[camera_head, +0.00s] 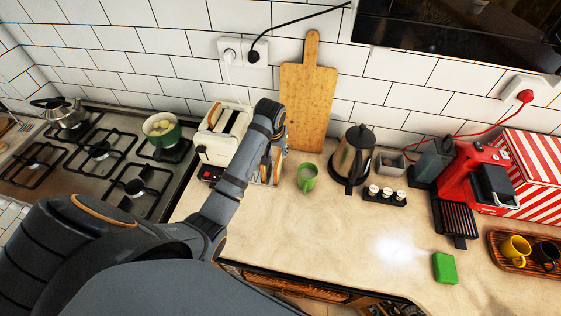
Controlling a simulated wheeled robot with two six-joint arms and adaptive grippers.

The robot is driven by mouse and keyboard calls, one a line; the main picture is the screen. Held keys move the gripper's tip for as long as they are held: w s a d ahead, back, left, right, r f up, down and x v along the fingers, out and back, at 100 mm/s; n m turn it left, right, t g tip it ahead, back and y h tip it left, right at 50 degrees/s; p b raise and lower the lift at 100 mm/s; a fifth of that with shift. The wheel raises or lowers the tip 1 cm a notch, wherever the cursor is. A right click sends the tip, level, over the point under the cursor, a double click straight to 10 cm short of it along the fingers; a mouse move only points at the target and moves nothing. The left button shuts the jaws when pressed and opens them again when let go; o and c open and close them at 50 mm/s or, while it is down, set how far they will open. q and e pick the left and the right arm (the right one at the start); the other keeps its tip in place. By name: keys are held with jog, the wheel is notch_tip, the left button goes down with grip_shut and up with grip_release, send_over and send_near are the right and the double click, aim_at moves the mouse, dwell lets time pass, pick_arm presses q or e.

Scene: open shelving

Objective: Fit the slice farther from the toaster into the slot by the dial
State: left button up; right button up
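The cream toaster (217,148) stands on the counter beside the stove, its dark slots facing up. A dark block with a red spot (209,173) shows at its near end; I cannot make out the dial clearly. My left arm reaches up just right of the toaster and covers part of its right side. My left gripper (277,161) is mostly hidden behind that arm, and its fingers cannot be made out. Brown, bread-coloured edges (266,166) show beside the arm; I cannot tell whether they are slices, or whether they are held. My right gripper is not in view.
A green mug (307,178) stands close right of my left arm. A wooden board (308,103) leans on the wall behind. A kettle (352,157), small jars (381,195) and a red coffee machine (476,178) are further right.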

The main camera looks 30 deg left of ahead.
aim_at(278, 159)
pick_arm(q)
jog(key=shift+p+x, duration=0.3)
jog(key=shift+x, duration=0.95)
jog(key=shift+w+f, duration=0.25)
jog(key=shift+f, duration=0.4)
jog(key=shift+p+x, duration=0.7)
jog(key=shift+x, duration=0.25)
jog(key=shift+p+x, duration=0.4)
jog(key=shift+x, duration=0.75)
jog(key=shift+w+a+f, duration=0.15)
jog(key=shift+w+f, duration=0.1)
jog(key=shift+f, duration=0.45)
jog(key=shift+s, duration=0.1)
jog(key=shift+f, duration=0.15)
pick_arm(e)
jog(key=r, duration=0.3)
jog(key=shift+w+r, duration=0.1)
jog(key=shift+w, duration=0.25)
pick_arm(q)
jog(key=shift+c, duration=0.2)
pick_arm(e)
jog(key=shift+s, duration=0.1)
